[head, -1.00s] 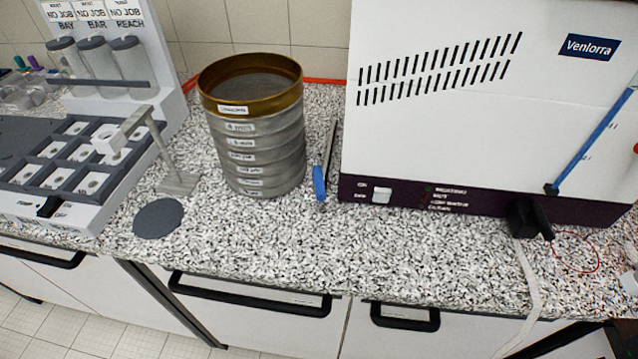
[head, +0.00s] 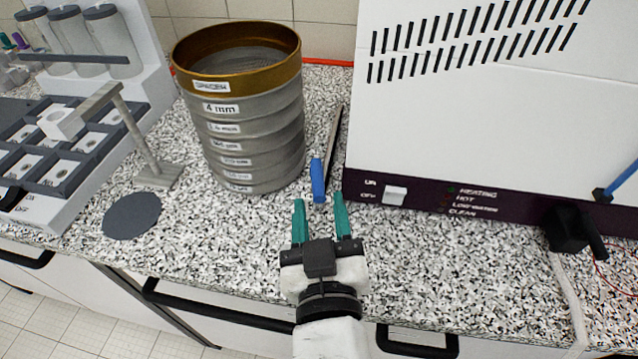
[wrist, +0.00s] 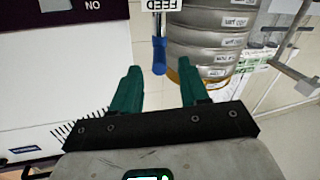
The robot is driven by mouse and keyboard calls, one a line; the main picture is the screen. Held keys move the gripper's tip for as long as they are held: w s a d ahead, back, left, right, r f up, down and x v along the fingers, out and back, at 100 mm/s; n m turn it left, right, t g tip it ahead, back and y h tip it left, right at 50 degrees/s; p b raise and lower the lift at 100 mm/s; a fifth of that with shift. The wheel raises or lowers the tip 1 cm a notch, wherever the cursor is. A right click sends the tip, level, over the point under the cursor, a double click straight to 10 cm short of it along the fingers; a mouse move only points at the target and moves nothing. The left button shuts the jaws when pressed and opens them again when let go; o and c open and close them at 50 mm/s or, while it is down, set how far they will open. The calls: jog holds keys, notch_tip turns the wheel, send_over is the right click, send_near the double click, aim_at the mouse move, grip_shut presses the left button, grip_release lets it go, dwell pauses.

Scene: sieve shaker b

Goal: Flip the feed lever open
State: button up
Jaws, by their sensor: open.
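The feed lever (head: 318,181) has a blue grip and a thin metal bar, and stands between the sieve stack and the white machine. In the wrist view, its blue grip (wrist: 159,56) hangs beside an upside-down FEED label (wrist: 175,5). My gripper (head: 320,202) is open and empty, its two green fingers pointing at the grip from the near side. In the wrist view, the gripper (wrist: 160,72) has the grip's end between or just beyond its fingertips; I cannot tell whether they touch.
The sieve stack (head: 245,130) with a brass top ring stands close on the left. The white machine (head: 480,110) with a dark purple base strip is close on the right. A grey stand (head: 150,150) and dark disc (head: 132,216) lie further left. The speckled counter in front is clear.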

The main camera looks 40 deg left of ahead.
aim_at(319, 200)
jog(key=shift+x, duration=2.2)
grip_shut()
